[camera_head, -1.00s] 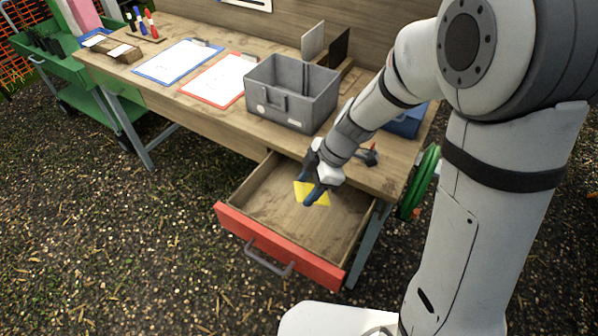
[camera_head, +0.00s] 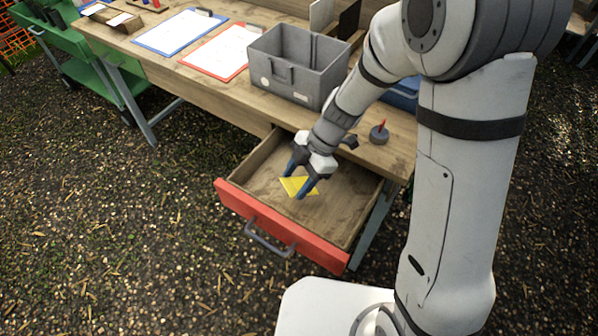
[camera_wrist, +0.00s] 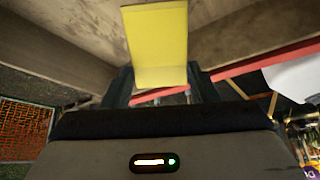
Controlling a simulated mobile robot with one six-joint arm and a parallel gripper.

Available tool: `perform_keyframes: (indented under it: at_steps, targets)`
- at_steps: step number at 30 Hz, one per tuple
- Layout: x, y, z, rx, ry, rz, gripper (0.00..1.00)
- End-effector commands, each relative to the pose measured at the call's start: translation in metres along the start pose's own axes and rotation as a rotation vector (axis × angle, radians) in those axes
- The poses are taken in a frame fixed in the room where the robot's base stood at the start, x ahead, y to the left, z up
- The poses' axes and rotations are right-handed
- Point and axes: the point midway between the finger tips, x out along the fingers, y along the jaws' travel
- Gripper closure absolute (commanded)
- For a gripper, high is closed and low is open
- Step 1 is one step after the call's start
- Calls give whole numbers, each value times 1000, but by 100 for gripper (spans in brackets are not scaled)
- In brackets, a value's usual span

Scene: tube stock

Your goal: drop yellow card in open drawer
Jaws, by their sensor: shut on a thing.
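The yellow card (camera_head: 299,187) is held by my gripper (camera_head: 300,182) over the open drawer. In the wrist view the card (camera_wrist: 157,45) stands out between the two dark fingers, and it looks bent near them. The open drawer has a red front (camera_head: 280,226) with a grey handle and a bare wooden floor (camera_head: 340,205). It is pulled out below the workbench top. My gripper is shut on the card, inside the drawer's outline. I cannot tell the exact height of the card above the drawer floor.
A grey bin (camera_head: 296,68) stands on the workbench (camera_head: 215,88) behind the drawer. A blue clipboard (camera_head: 172,32) and a red clipboard (camera_head: 219,52) lie left of it. A small round stand with a red piece (camera_head: 379,134) sits near the bench edge, right of my wrist.

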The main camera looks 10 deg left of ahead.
Motion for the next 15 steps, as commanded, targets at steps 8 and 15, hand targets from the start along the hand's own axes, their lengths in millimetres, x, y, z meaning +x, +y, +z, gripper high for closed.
perform_keyframes:
  at_steps: [8, 15]
  targets:
    - [8, 0, 6, 1, 0, 1, 68]
    - [8, 0, 6, 2, 0, 1, 46]
